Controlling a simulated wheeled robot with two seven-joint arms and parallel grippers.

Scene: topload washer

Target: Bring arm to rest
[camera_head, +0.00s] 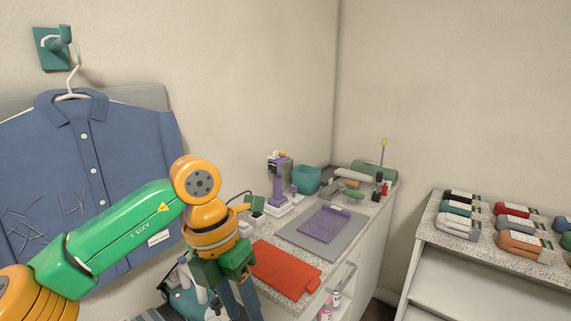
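My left arm comes in from the left, with a green link and orange joints. My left gripper (226,270), dark green, points down at the lower middle, in front of the counter's near left end. Its fingers overlap darker things behind them, so I cannot tell whether they are apart or hold anything. My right arm and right gripper are out of view.
A blue shirt (85,150) hangs on a wall hook (55,46) behind my arm. A shelf (455,238) with folded bundles stands right.

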